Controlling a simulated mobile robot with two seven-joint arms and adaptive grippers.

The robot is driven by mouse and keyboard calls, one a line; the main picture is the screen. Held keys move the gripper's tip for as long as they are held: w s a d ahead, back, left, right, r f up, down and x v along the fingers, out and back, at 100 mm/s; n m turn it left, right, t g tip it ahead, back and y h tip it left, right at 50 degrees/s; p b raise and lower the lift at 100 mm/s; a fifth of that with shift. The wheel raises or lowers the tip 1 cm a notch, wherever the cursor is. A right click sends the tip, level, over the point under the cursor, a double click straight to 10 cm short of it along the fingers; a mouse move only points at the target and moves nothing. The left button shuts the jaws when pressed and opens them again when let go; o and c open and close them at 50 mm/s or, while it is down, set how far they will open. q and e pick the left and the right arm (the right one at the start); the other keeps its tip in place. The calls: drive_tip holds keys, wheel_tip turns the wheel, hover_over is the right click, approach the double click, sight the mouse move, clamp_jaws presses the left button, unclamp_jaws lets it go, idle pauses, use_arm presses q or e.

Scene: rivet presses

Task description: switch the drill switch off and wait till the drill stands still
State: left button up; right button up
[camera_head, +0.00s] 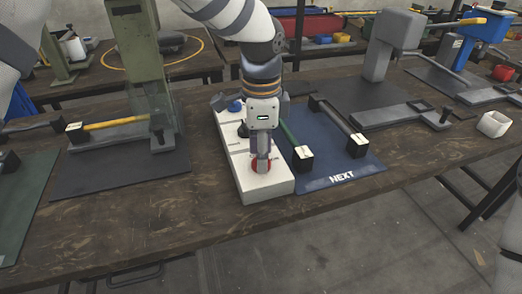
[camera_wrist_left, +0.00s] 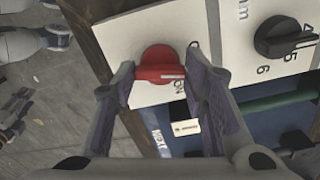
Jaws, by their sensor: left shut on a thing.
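A white control box (camera_head: 270,186) stands on the workbench in the head view. A round red switch (camera_head: 254,166) sits near its front end. The switch also shows in the left wrist view (camera_wrist_left: 158,62), where a white line on its handle points right, near lettering that looks like "ON", partly covered. My left gripper (camera_head: 263,166) reaches down from above, its fingers shut on the red switch from both sides (camera_wrist_left: 160,78). A black dial with numbers (camera_wrist_left: 283,37) is on the same box. I cannot tell any drill motion. My right gripper is not in view.
A blue mat (camera_head: 335,178) marked "NEXT" lies right of the box, holding two bars with black end blocks (camera_head: 302,157). A green press (camera_head: 138,50) stands left on a dark mat.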

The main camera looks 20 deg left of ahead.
use_arm(q)
drive_tip(key=shift+n, duration=1.3)
drive_tip(key=shift+f+n, duration=0.1)
drive_tip(key=shift+n, duration=0.2)
drive_tip(key=o, duration=1.2)
drive_tip(key=shift+c, duration=0.2)
wheel_tip(320, 180, up, 12)
